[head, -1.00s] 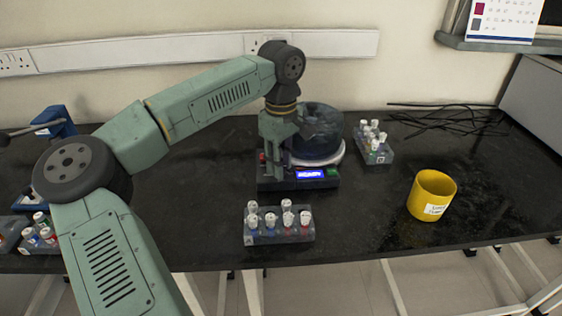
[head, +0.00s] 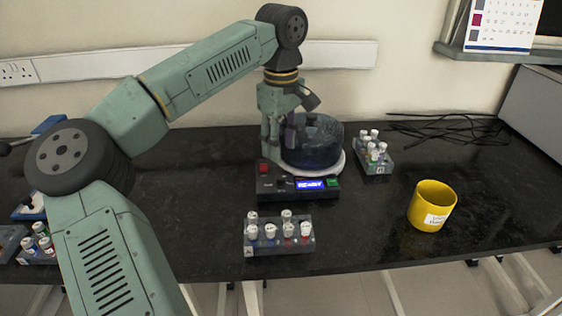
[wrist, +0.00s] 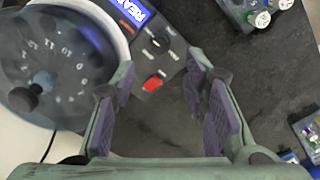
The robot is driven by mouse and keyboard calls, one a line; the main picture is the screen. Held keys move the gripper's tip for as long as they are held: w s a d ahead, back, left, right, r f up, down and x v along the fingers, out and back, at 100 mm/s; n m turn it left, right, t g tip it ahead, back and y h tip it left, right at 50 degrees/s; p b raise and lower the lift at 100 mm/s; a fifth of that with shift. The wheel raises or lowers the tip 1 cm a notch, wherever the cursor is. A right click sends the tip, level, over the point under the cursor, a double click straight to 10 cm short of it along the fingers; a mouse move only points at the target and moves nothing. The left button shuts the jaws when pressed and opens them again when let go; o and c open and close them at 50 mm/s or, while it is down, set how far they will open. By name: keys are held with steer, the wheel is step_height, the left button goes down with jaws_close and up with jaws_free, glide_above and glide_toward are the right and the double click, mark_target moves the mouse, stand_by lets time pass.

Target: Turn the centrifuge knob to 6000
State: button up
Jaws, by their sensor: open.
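The centrifuge (head: 315,160) stands near the middle of the bench, with a blue translucent bowl and a dark front panel. Its display (head: 316,184) reads READY. A small dark knob (head: 282,184) sits left of the display; in the wrist view a knob (wrist: 158,43) lies beyond the red switch (wrist: 153,82). The setting it points to is too small to read. My gripper (head: 281,140) is above the left side of the centrifuge, pointing down. In the wrist view my gripper (wrist: 165,92) is open and empty, its purple pads apart, with the red switch showing between them.
A tube rack (head: 279,246) stands in front of the centrifuge, another (head: 371,158) to its right. A yellow cup (head: 431,208) stands farther right. Black cables (head: 450,128) lie at the back right. More tubes (head: 40,240) are at the far left. The bench is clear between rack and cup.

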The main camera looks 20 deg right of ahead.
step_height(320, 180, up, 4)
steer(key=shift+f, duration=0.15)
stand_by(0.4)
